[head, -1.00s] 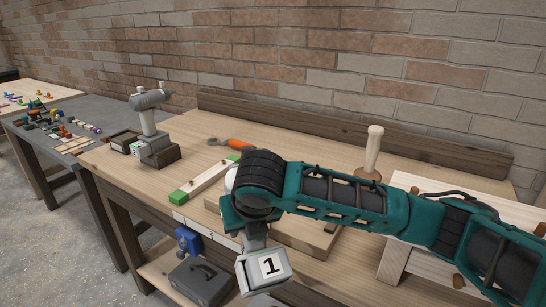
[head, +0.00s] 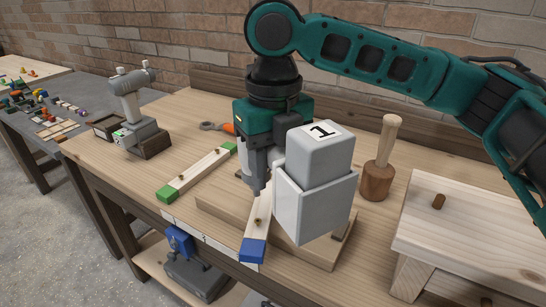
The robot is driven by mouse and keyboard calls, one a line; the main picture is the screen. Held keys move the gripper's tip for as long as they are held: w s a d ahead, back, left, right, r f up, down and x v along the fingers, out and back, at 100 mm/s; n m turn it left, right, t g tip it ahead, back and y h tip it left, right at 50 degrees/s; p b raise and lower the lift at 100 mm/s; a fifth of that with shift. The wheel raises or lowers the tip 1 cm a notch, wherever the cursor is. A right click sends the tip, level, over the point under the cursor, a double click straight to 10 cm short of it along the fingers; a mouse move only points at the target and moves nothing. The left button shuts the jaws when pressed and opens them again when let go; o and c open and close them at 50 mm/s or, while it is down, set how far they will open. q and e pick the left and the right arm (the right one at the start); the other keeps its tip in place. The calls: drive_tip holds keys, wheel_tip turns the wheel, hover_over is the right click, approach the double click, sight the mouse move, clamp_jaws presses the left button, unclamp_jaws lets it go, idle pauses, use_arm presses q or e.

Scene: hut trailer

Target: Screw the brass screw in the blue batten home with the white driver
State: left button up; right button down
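The batten with the blue end (head: 253,250) lies on a wooden board, its far part hidden behind my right gripper and the driver. A small brass-coloured screw (head: 257,220) shows in its upper face. My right gripper (head: 262,163), coming in from the right, points down and appears closed around the white driver (head: 316,195), whose big block marked 1 faces me. The driver's nose is above the batten, behind the screw as I see it; I cannot tell whether its bit touches anything. My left gripper is out of view.
A batten with green ends (head: 197,174) lies to the left. A second, grey driver (head: 131,103) stands in a dark holder. A wooden mallet (head: 379,175) and a pale wooden stool-like block (head: 470,225) stand to the right. An orange-handled tool (head: 228,128) lies behind.

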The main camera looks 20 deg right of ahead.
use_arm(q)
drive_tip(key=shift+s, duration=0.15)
use_arm(e)
drive_tip(key=shift+r, duration=0.1)
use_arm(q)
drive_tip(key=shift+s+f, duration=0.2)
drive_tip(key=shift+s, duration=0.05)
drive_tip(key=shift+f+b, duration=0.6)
use_arm(e)
wheel_tip(320, 180, down, 6)
drive_tip(key=shift+r, duration=0.25)
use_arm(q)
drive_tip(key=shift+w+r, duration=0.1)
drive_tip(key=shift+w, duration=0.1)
